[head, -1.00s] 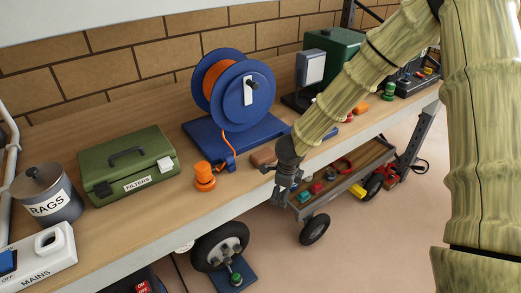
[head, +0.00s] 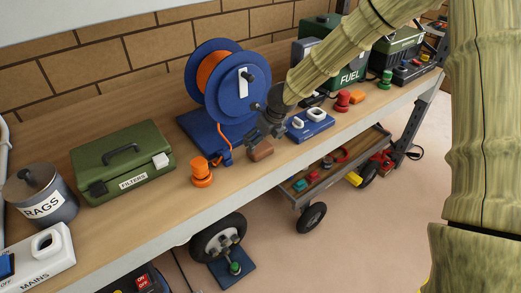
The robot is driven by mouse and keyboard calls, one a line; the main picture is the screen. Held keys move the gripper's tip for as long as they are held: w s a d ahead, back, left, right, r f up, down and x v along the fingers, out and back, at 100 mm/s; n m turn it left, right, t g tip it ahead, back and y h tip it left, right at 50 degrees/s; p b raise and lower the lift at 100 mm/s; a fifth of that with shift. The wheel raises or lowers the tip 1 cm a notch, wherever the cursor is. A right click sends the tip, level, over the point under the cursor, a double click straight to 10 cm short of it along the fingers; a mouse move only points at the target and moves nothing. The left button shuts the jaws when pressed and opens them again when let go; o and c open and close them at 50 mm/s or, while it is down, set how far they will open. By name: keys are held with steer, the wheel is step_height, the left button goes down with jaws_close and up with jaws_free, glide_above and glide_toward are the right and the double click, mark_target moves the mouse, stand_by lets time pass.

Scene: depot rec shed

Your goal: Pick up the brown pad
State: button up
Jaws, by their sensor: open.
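The brown pad (head: 260,151) is a small brown block on the wooden bench, near its front edge, just right of the blue reel's base. My gripper (head: 261,139) is open and points down over the pad, close above or at it. The fingers hide the pad's upper part, and I cannot tell whether they touch it.
A blue reel (head: 217,88) with orange cord stands just behind left, its cord hanging near the pad. An orange knob (head: 202,173) is to the left. A blue box (head: 310,125) with white parts is close on the right. A cart (head: 335,166) stands below the bench.

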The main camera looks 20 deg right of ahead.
mark_target(260, 147)
steer(key=shift+p+x, duration=0.85)
steer(key=shift+x, duration=1.8)
steer(key=shift+s+d, duration=0.1)
steer(key=shift+d, duration=0.05)
steer(key=c, duration=1)
